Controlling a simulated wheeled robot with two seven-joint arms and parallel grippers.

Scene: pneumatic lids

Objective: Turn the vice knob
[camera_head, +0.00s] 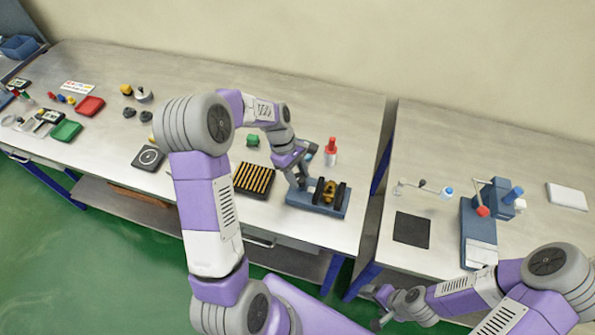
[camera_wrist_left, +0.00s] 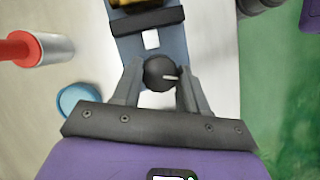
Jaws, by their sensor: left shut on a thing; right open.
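The vice (camera_head: 332,208) has a blue base and dark jaws with a brass-coloured part (camera_head: 328,190) between them. It lies on the left bench near its front right edge. My left gripper (camera_head: 302,182) is at the left end of the vice. In the left wrist view, the fingers of my left gripper (camera_wrist_left: 160,80) are shut on the dark round vice knob (camera_wrist_left: 158,70), one on each side. The knob has a pale line pointing right. My right gripper (camera_head: 376,308) is open and empty, in front of the right bench. The knob is hidden in the head view.
A red-topped bottle (camera_head: 331,150) stands just behind the vice, and a rack of brass rods (camera_head: 254,180) lies left of it. A gap separates the benches. The right bench holds a black mat (camera_head: 411,230) and a blue device (camera_head: 477,226).

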